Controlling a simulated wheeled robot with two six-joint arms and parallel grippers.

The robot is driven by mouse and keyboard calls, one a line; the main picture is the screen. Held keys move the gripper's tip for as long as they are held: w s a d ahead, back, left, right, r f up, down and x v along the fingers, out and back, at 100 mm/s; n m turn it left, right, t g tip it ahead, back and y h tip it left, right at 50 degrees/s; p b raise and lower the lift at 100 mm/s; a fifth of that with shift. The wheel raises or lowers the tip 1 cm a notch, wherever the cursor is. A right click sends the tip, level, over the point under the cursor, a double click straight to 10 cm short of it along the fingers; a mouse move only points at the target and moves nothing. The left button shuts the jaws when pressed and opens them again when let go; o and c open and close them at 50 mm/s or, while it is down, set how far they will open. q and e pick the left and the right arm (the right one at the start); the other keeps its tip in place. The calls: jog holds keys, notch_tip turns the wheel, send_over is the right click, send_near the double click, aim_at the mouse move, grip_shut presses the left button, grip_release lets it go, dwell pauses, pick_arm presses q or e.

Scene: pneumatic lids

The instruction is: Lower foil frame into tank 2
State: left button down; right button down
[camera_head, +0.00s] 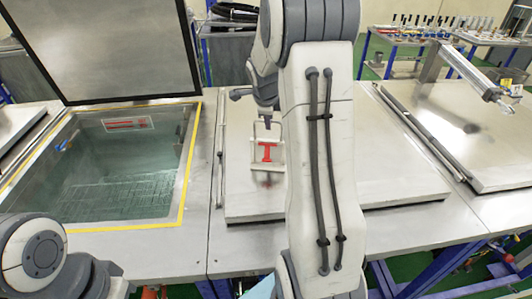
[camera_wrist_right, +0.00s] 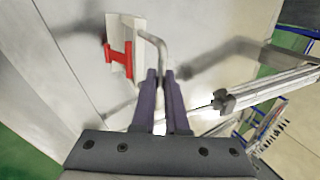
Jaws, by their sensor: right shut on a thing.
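The foil frame (camera_head: 281,153) hangs in front of or over the closed middle lid (camera_head: 240,195); it has a thin wire handle, a pale plate and a red H-shaped clip. My right gripper (camera_head: 267,122) is above it, shut on its handle. In the right wrist view the fingers (camera_wrist_right: 163,74) meet at the bent grey handle of the foil frame (camera_wrist_right: 140,28), with the red clip to the left. An open tank (camera_head: 125,165) with a yellow border and liquid stands at the left, its lid (camera_head: 110,50) raised. No tank number is readable. My left gripper is out of view.
Another closed lid (camera_head: 495,140) lies at the right, with a raised pneumatic cylinder (camera_head: 470,70) near it. A bench with racks (camera_head: 430,30) stands behind. Steel deck (camera_head: 195,190) separates the open tank from the middle lid. My right arm hides part of the middle.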

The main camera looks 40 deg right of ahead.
jog(key=shift+r, duration=0.2)
jog(key=shift+r+p, duration=0.55)
jog(key=shift+r, duration=0.8)
dwell(0.4)
